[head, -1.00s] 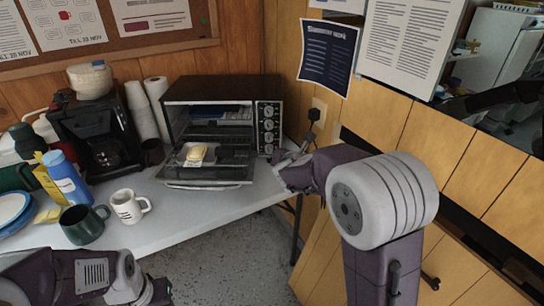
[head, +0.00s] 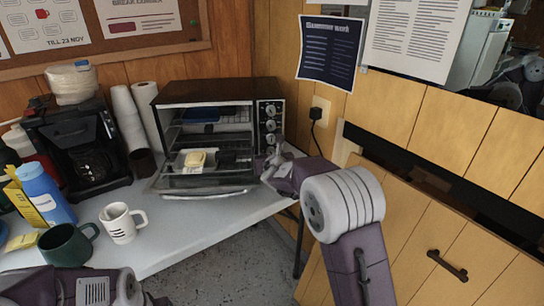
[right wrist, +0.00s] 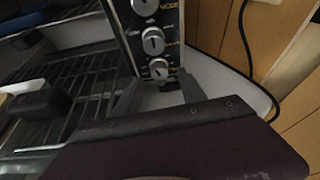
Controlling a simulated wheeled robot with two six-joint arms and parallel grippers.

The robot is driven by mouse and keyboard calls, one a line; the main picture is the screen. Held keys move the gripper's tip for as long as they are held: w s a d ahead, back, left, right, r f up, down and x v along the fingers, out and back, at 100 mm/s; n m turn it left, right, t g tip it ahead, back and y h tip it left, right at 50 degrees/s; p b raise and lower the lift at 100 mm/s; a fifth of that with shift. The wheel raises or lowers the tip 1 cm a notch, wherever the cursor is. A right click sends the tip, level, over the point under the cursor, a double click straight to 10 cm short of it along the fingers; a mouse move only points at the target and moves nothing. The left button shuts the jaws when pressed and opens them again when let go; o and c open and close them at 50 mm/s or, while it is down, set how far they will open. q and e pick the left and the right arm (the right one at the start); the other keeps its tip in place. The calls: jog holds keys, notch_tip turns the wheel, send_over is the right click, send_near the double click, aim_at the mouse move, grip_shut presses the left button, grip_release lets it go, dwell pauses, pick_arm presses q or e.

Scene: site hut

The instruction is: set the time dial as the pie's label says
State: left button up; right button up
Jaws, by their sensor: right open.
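The toaster oven (head: 205,92) stands on the table with its glass door folded down. Its right panel carries a column of dials; the lowest dial (right wrist: 159,69) shows clearly in the right wrist view, with a middle dial (right wrist: 153,40) above it. Which one is the time dial I cannot read. A small pale yellow item (head: 196,159), probably the pie, sits at the oven's open front; no label text is legible. My right gripper (right wrist: 160,90) is open, its fingers just below and either side of the lowest dial. My left gripper (head: 153,300) is partly visible at the bottom edge.
A black cord runs from the wall socket (head: 319,111) right of the oven.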

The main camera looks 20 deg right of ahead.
jog(key=shift+x, duration=1.15)
grip_shut()
jog(key=shift+f+b, duration=0.1)
jog(key=shift+b, duration=0.25)
jog(key=m+y+b, duration=0.1)
jog(key=m+b, duration=0.1)
jog(key=b, duration=0.2)
jog(key=m+y+b, duration=0.1)
jog(key=b, duration=0.3)
jog(key=m+t+y+b, duration=0.1)
jog(key=m+b, duration=0.1)
jog(key=b, duration=0.2)
jog(key=shift+s+d+f+m+y, duration=0.1)
jog(key=shift+d+f+m+y, duration=0.2)
jog(key=shift+y, duration=0.1)
jog(key=shift+r+m+t+y+b, duration=0.1)
jog(key=shift+m+t+y+b, duration=0.6)
jog(key=shift+m+b, duration=0.95)
jog(key=shift+r, duration=0.1)
grip_release()
